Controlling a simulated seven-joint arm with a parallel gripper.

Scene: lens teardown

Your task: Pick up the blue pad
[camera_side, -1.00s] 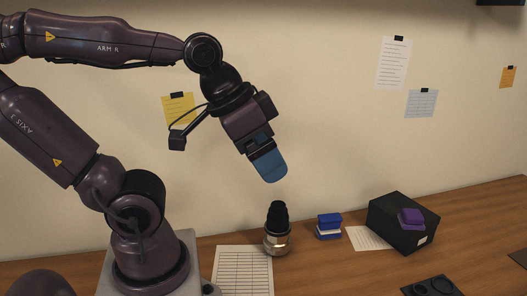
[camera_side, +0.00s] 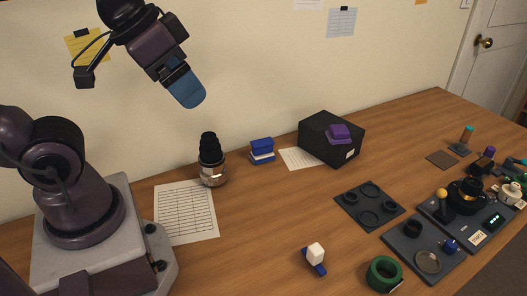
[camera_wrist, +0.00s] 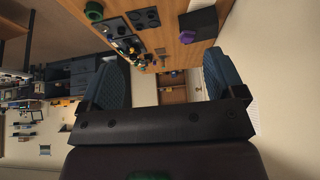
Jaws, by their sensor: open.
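A blue pad (camera_side: 262,145) is the top layer of a small stack at the back of the table in the side view, above a white layer and another blue layer. A second blue piece (camera_side: 314,268) lies near the front with a white block on or against it; I cannot tell which. My gripper (camera_side: 187,90) has blue fingers and hangs high, above and left of the stack, empty. In the wrist view its fingers (camera_wrist: 165,80) are wide apart with nothing between them. I cannot make out the blue pad in the wrist view.
A dark lens barrel (camera_side: 211,162) stands left of the stack. A black box (camera_side: 312,145) with a purple pad (camera_side: 339,132) on top stands to its right. A dark tray (camera_side: 348,197), a green ring (camera_side: 384,273) and lens parts lie farther right. The middle table is mostly bare.

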